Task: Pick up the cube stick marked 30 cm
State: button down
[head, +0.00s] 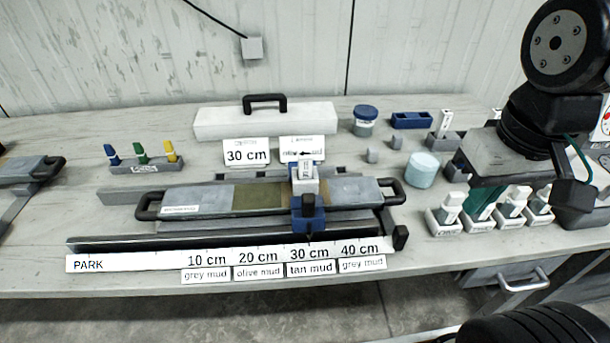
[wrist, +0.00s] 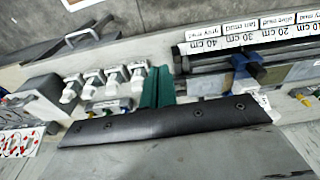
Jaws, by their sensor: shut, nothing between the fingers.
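Several white cube sticks stand upright in small pale holders at the right of the bench, among them a left one (head: 447,212) and a right one (head: 515,200). In the wrist view they form a row, with one at the near end (wrist: 137,76) beside my gripper. Their small labels are too blurred to read, so I cannot tell which is marked 30 cm. My gripper (head: 482,208), with teal fingers, is shut and empty. It points down among the sticks and partly hides some; the fingers also show in the wrist view (wrist: 157,80). I cannot tell whether they touch a stick.
A core liner (head: 210,200) lies in a cradle behind a ruler (head: 130,263) marked 10 to 40 cm. A blue slider (head: 307,215) sits near 30 cm, and a 30 cm card (head: 246,153) stands behind. A pale cylinder (head: 423,170) stands left of my gripper.

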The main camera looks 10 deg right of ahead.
dwell(0.4)
jog(key=c, duration=1.7)
grip_release()
jog(key=o, duration=0.5)
jog(key=shift+a+f, duration=0.15)
jog(key=shift+a, duration=0.15)
jog(key=shift+o, duration=0.4)
jog(key=w+a+n+g, duration=0.2)
jog(key=w+a, duration=0.5)
jog(key=w, duration=0.1)
jog(key=shift+a+n, duration=0.25)
jog(key=shift+n, duration=0.05)
jog(key=m, duration=0.2)
send_over(305, 154)
jog(key=shift+a+r, duration=0.15)
jog(key=shift+r, duration=0.2)
jog(key=shift+w+r+m+t, duration=0.1)
jog(key=shift+r+m+t, duration=0.15)
jog(key=shift+m+t, duration=0.05)
jog(key=shift+f, duration=0.25)
notch_tip(305, 154, down, 7)
jog(key=shift+f, duration=0.15)
